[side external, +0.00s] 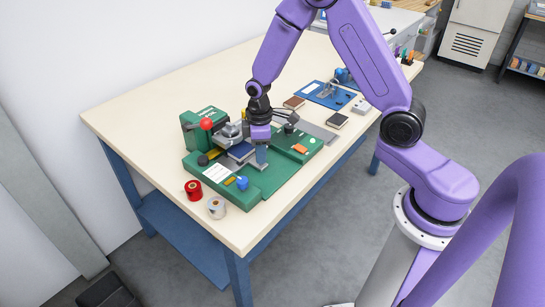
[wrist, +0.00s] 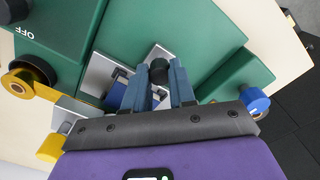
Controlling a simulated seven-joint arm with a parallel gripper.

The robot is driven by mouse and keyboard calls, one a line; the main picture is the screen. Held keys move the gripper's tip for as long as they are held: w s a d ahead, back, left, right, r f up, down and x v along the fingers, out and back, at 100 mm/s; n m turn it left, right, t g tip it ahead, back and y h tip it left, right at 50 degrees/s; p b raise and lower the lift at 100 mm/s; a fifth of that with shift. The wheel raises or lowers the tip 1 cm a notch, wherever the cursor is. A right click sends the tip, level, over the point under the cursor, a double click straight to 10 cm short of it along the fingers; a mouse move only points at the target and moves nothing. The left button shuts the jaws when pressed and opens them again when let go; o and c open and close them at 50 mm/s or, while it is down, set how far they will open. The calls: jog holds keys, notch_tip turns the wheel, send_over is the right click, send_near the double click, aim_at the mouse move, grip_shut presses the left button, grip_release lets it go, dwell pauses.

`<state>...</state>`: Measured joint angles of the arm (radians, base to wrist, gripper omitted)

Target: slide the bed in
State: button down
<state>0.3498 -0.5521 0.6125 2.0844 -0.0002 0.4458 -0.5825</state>
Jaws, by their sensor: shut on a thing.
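The green press (side external: 203,128) stands on a green base at the near end of the bench, with a red ball on its lever. Its grey metal bed (wrist: 97,72) shows in the wrist view, with a dark blue piece (wrist: 117,95) on it, partly hidden by my fingers; the piece also shows in the side view (side external: 240,151). My gripper (wrist: 160,76) is shut on a black knob (wrist: 159,68) at the bed, its two blue-grey fingers on either side. In the side view my gripper (side external: 261,160) points down over the base, beside the blue piece.
A blue knob (side external: 242,183) sits on the base's near corner. A red roll (side external: 193,190) and a pale roll (side external: 217,207) stand by the front edge. The bench's left part is clear.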

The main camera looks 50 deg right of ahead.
aim_at(249, 158)
jog(key=shift+w, duration=2.3)
jog(key=c, duration=0.9)
grip_release()
notch_tip(249, 158, up, 18)
jog(key=shift+f, duration=0.25)
jog(key=shift+s, duration=0.1)
